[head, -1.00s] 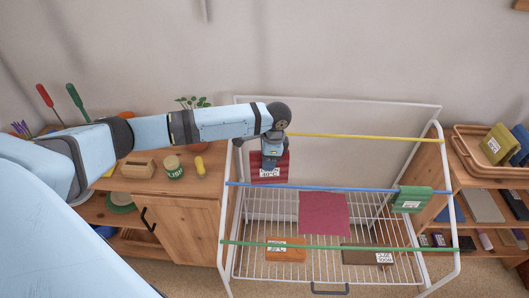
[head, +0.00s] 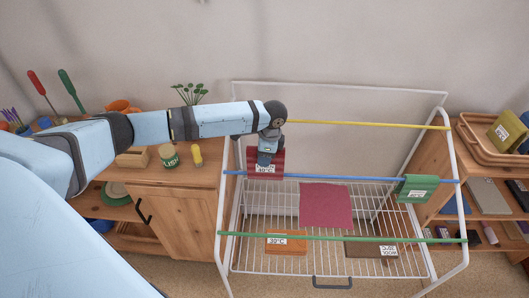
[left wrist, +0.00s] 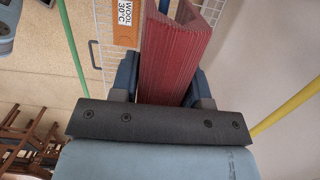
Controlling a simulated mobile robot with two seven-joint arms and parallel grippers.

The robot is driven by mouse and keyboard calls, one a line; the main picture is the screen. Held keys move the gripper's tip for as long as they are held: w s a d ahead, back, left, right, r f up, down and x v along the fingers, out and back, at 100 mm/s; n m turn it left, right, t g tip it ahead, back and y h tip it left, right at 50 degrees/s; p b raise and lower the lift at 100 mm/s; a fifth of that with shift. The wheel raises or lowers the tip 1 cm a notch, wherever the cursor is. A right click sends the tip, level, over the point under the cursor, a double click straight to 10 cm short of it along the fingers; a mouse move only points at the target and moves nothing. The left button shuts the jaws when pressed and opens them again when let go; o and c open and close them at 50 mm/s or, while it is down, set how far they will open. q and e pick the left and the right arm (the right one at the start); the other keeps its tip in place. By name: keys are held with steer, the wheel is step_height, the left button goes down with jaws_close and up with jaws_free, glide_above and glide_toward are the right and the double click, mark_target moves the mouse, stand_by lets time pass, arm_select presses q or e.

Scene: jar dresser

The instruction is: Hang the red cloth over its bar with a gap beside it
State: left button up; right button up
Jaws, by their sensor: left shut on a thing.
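The red cloth (head: 265,164), with a white label, is folded and hangs from my left gripper (head: 266,156), which is shut on it. In the head view it is at the rack's left end, between the yellow bar (head: 370,124) and the blue bar (head: 350,178), its lower edge overlapping the blue bar's line. Whether it touches that bar I cannot tell. In the left wrist view the red cloth (left wrist: 172,58) stretches out between the fingers. A flat crimson square (head: 326,206) is in the rack's middle. My right gripper is not in view.
A green cloth (head: 415,188) hangs over the blue bar's right end. An orange cloth (head: 286,247) and a brown cloth (head: 368,248) are near the green bar (head: 330,239). A wooden cabinet (head: 180,215) stands left, shelves (head: 470,220) right. Most of the yellow bar looks bare.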

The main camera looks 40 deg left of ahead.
mark_target(265, 174)
arm_select(q)
step_height(265, 174, down, 6)
steer(key=shift+f+b, duration=0.15)
steer(key=shift+b, duration=0.75)
steer(key=shift+f+b, duration=0.5)
steer(key=shift+f, duration=1.35)
steer(key=o, duration=0.8)
steer(key=shift+o, duration=0.2)
steer(key=shift+r, duration=0.1)
